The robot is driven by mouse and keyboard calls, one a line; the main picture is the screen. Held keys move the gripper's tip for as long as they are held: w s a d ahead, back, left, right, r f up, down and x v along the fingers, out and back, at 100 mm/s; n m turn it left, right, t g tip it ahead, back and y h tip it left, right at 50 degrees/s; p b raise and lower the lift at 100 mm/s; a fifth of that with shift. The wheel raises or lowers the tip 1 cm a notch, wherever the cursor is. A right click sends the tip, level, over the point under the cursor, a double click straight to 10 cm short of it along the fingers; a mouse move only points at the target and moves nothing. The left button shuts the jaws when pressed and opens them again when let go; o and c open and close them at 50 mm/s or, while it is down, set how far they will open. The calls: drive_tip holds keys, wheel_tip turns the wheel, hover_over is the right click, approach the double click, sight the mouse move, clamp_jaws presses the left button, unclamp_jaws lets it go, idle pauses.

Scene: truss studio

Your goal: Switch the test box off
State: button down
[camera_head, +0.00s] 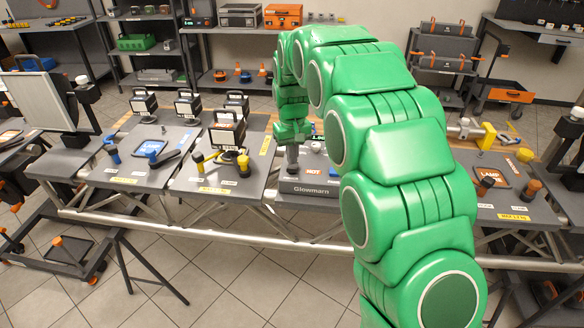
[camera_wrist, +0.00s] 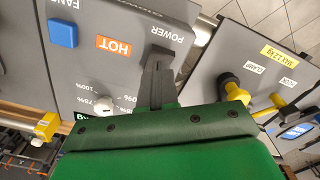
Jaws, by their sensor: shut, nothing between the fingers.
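The test box is a grey unit (camera_head: 308,188) marked Glowmann on its front, on the bench in the middle of the head view. In the wrist view its grey top panel (camera_wrist: 100,72) carries a dark POWER switch (camera_wrist: 160,54), an orange HOT label (camera_wrist: 114,46), a blue FANS button (camera_wrist: 62,32) and a light dial (camera_wrist: 103,102) with percent marks. My gripper (camera_head: 292,164) points down over the left part of the box. In the wrist view my gripper (camera_wrist: 159,72) is shut and empty, its tips at the POWER switch. Contact and the switch's position cannot be told.
Left of the box, a grey board (camera_head: 215,182) holds torches and a work lamp (camera_head: 227,130). More lamps (camera_head: 188,105) stand behind. An orange lamp panel (camera_head: 493,177) and a yellow clamp (camera_head: 487,135) are at the right. Tiled floor in front is partly clear.

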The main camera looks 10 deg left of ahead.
drive_tip(key=shift+f, duration=0.9)
idle(0.8)
drive_tip(key=shift+r, duration=0.15)
drive_tip(key=shift+r, duration=3.35)
